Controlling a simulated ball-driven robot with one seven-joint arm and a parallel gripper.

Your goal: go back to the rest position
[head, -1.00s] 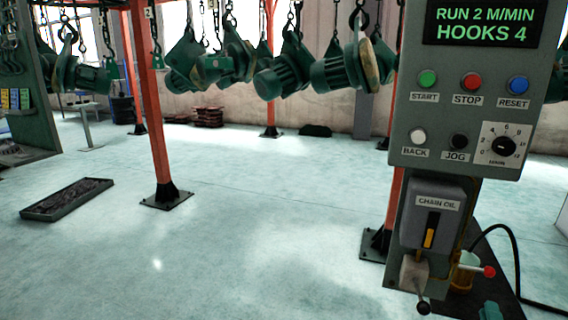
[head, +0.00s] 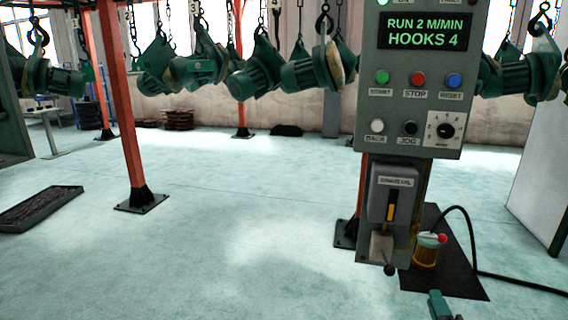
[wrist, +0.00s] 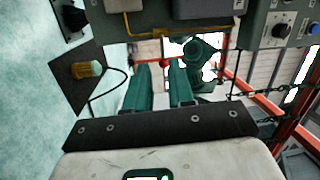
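My gripper (wrist: 159,90) shows in the wrist view as two dark green fingers standing apart with an empty gap between them. In the head view only a small green part of my gripper (head: 440,305) shows at the bottom edge, in front of the control post and apart from it. The rest of my arm is out of the head view.
A grey control panel (head: 412,110) with buttons and a dial stands right of centre, above a chain oil box (head: 392,195). A yellow oil can (head: 427,252) stands on a dark mat (head: 455,270). Green hoists hang behind.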

